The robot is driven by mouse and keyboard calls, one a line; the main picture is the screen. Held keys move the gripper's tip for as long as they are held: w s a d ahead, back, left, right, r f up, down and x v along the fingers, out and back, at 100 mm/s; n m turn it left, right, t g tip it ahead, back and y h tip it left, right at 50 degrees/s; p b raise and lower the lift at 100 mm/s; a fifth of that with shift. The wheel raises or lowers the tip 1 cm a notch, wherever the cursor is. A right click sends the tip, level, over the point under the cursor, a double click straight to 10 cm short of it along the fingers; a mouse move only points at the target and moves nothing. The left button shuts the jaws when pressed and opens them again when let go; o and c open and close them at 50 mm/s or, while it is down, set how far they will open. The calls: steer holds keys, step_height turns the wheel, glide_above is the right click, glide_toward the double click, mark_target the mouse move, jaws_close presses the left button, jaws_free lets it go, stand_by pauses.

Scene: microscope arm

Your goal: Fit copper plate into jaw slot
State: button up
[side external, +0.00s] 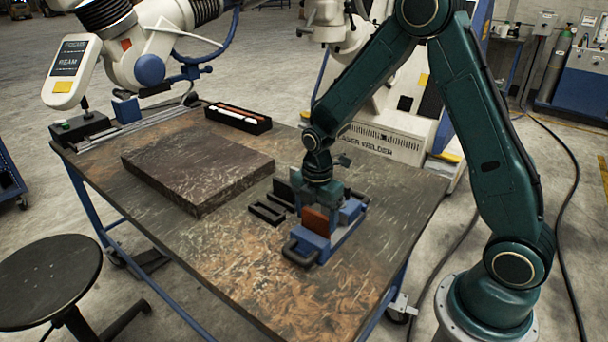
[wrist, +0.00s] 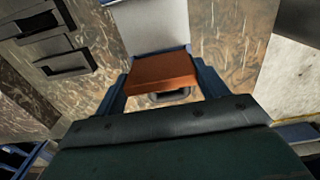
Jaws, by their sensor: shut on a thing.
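The copper plate (side external: 316,219) stands upright at the blue jaw fixture (side external: 322,243), below my gripper (side external: 318,196).
A black slotted holder (side external: 267,213) lies left of the fixture, also in the wrist view (wrist: 63,65). A large dark slab (side external: 195,165) is farther left. A black tray (side external: 237,118) stands behind. The table (side external: 270,290) is clear in front.

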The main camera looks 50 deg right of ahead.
mark_target(316, 213)
steer(key=shift+f, duration=0.85)
steer(key=o, duration=1.7)
steer(key=shift+o, duration=0.2)
steer(key=shift+r, duration=0.15)
step_height(316, 213, up, 14)
steer(key=shift+f, duration=0.2)
